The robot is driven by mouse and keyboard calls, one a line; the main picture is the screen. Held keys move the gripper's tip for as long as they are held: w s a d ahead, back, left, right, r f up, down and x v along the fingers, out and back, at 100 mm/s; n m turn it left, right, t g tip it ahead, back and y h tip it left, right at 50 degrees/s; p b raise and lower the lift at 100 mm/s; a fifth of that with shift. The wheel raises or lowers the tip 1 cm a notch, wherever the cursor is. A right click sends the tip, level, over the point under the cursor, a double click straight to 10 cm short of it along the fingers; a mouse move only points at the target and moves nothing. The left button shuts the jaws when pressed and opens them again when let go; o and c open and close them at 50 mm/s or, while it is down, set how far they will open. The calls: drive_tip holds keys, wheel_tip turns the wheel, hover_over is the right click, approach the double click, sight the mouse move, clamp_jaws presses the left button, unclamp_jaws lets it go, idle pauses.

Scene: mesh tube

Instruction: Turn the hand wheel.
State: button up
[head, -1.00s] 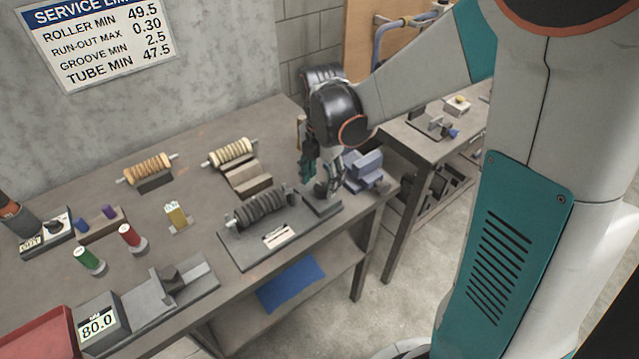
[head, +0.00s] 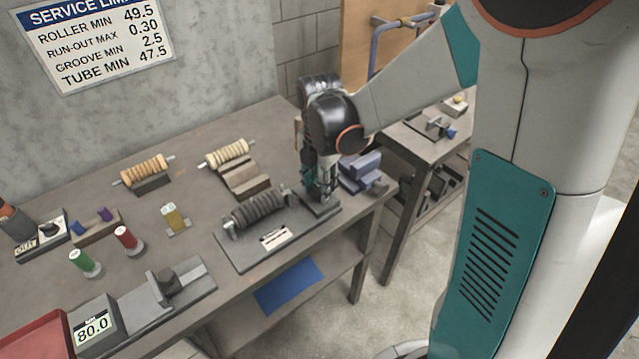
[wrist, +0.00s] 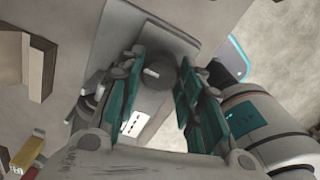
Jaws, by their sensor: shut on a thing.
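The hand wheel (wrist: 158,76) shows in the wrist view as a dark grey round knob between my teal fingers. It stands at the right end of the roller fixture's grey base plate. My gripper (wrist: 161,66) is shut on the wheel, with one finger on each side. In the head view my gripper (head: 322,192) points down over that end of the plate, and its fingers mostly hide the wheel. The dark ribbed roller (head: 257,211) lies in the fixture (head: 232,256) just left of my gripper.
Blue-grey blocks (head: 360,172) stand close to the right of my gripper. Pale ribbed rollers (head: 228,154) on stands, colored spools (head: 127,238) and a gauge reading 80.0 (head: 93,327) occupy the bench to the left. A second bench (head: 405,135) stands at the right.

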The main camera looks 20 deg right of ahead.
drive_tip(key=shift+m, duration=0.3)
